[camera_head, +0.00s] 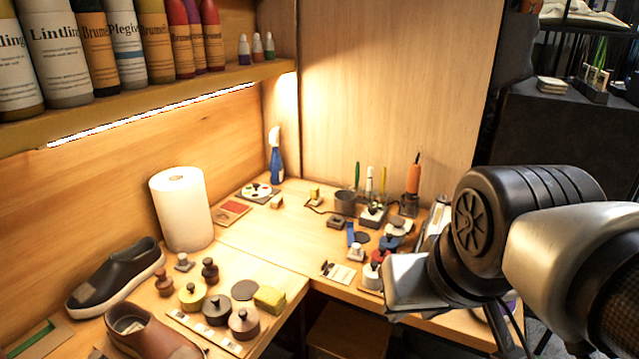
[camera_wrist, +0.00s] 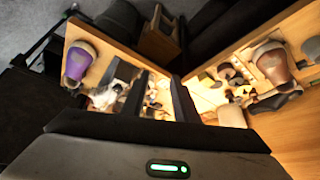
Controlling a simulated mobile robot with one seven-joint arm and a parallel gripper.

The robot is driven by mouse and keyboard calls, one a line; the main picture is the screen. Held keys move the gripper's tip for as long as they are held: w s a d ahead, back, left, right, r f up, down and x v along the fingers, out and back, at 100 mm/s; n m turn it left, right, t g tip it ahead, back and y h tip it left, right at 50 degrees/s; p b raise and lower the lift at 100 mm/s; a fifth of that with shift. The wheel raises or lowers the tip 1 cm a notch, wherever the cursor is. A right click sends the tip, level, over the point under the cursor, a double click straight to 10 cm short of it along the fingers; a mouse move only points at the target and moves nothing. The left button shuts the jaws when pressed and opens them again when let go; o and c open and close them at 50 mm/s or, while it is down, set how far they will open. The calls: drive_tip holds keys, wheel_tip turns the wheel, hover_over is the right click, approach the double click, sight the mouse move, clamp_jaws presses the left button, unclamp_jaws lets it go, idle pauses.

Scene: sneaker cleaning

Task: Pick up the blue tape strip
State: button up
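A narrow blue strip (camera_head: 350,234), which looks like the blue tape strip, lies on the bench in the head view, left of a dark round lid. I cannot make it out in the wrist view. In the wrist view my gripper (camera_wrist: 158,100) has two dark fingers standing apart, with bench items showing between them and nothing held. In the head view my arm comes in from the right and ends over the bench's front right part, right of the strip. The fingertips cannot be made out there.
Small jars and lids (camera_head: 373,275) crowd the bench near the strip. A cup (camera_head: 345,202) and upright tools stand behind it. A paper roll (camera_head: 182,209), a dark shoe (camera_head: 115,277) and a brown shoe (camera_head: 150,332) are left. Bare wood (camera_head: 265,240) shows in the middle.

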drive_tip(key=shift+o, duration=0.9)
drive_tip(key=shift+w+r, duration=0.25)
drive_tip(key=shift+w, duration=0.05)
drive_tip(key=w+r+p, duration=0.2)
drive_tip(key=w+r, duration=0.1)
drive_tip(key=w, duration=1)
drive_tip(key=m+g+p, duration=0.1)
drive_tip(key=p, duration=0.1)
hover_over(351, 242)
drive_tip(key=s, duration=0.4)
wheel_tip(351, 242, down, 23)
drive_tip(key=shift+a+f, duration=0.1)
drive_tip(key=shift+f, duration=0.1)
drive_tip(key=shift+w+b+x, duration=0.2)
drive_tip(key=shift+x, duration=1.3)
drive_tip(key=shift+w+b+x, duration=0.2)
drive_tip(key=shift+x, duration=1.3)
drive_tip(key=shift+r, duration=0.15)
clamp_jaws()
